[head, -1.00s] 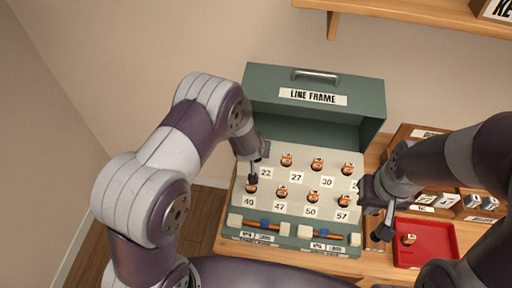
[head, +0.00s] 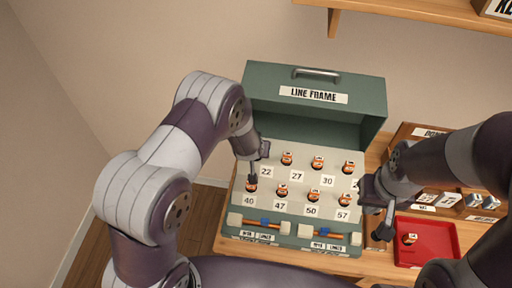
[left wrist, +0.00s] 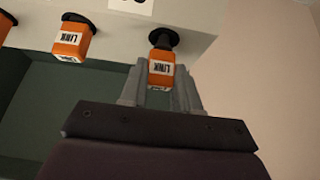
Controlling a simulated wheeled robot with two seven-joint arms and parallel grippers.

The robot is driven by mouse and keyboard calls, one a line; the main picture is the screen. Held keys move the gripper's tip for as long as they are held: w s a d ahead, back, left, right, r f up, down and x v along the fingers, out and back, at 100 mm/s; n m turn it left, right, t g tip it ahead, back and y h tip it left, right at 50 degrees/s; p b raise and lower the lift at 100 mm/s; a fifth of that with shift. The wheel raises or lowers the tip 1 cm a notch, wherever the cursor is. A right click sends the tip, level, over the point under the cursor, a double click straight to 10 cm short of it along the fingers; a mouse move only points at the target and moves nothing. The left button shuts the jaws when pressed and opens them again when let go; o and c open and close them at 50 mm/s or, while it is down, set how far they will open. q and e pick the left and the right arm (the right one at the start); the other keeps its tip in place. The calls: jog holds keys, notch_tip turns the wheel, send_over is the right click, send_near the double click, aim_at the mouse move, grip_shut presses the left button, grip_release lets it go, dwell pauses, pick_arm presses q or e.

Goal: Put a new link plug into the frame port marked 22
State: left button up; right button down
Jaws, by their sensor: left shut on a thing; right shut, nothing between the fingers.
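The green line frame (head: 370,104) has a pale panel with two rows of orange link plugs above number labels. The label 22 (head: 266,172) is at the left of the upper row. My left gripper (head: 253,178) is over the panel's left side. In the left wrist view its fingers (left wrist: 160,92) are shut on an orange link plug (left wrist: 161,70), whose far end meets a dark round socket (left wrist: 164,39). How deep it sits cannot be told. The arm hides port 22 in the head view. My right gripper (head: 385,230) is shut and empty beside the red tray.
The red tray (head: 450,246) holds a loose link plug (head: 409,239). A wooden sorter (head: 474,203) stands behind it. A neighbouring plug (left wrist: 71,41) is close to the held one. A wall shelf (head: 400,12) is above.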

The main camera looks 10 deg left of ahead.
pick_arm(q)
jog(key=shift+f+b, duration=0.7)
jog(key=shift+f, duration=0.2)
jog(key=o, duration=1.3)
jog(key=shift+r+p, duration=3.45)
jog(key=shift+r, duration=0.35)
jog(key=shift+r, duration=0.1)
notch_tip(320, 180, up, 4)
jog(key=p, duration=0.3)
jog(key=shift+p, duration=0.3)
